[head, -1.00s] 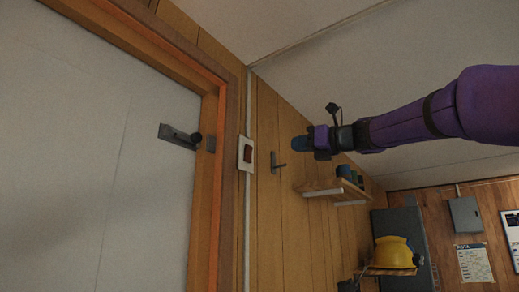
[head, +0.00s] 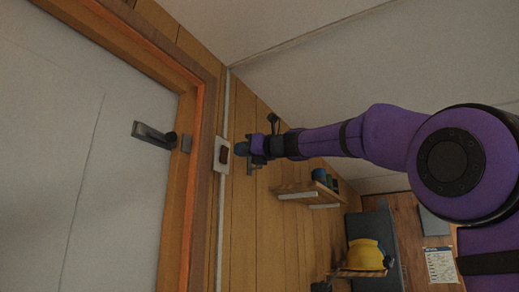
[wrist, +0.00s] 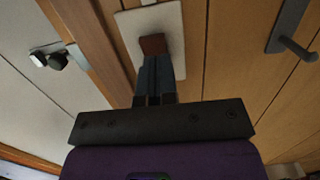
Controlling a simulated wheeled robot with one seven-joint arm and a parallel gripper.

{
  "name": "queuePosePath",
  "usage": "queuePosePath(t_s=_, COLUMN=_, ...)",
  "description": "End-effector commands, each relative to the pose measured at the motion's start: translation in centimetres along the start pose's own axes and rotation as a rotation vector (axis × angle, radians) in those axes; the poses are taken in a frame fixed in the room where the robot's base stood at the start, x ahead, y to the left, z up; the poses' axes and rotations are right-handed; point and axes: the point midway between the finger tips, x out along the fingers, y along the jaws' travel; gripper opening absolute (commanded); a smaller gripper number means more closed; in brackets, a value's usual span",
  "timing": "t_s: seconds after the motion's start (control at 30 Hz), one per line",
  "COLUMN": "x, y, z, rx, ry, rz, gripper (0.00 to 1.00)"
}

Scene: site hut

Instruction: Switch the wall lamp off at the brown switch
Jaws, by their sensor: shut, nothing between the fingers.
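The brown switch (head: 223,154) sits on a white plate on the wood-panelled wall beside the door frame. It also shows in the wrist view (wrist: 152,44), straight beyond my fingertips. My gripper (head: 240,149) is shut and empty, its blue fingers pointing at the switch. In the wrist view the fingertips (wrist: 155,58) overlap the lower edge of the brown rocker. I cannot tell whether they touch it. The wall lamp is not in view.
A door with a dark handle (head: 150,133) is left of the switch. A metal hook (wrist: 290,30) is on the wall to the right in the wrist view. A wooden shelf (head: 300,187) and a yellow helmet (head: 365,254) are farther along the wall.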

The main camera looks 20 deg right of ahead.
Motion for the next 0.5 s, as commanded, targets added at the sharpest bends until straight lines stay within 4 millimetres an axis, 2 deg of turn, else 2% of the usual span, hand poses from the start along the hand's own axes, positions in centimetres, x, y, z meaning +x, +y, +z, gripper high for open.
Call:
queuePosePath(t_s=0.03, x=0.8, y=0.0, z=-0.1, rx=0.001, ry=0.001, rz=0.003, gripper=0.00)
queuePosePath(t_s=0.2, x=2.3, y=0.0, z=-0.1, rx=0.000, ry=0.000, rz=0.001, gripper=0.00)
queuePosePath(t_s=0.5, x=2.7, y=0.0, z=0.0, rx=0.000, ry=0.000, rz=0.001, gripper=0.00)
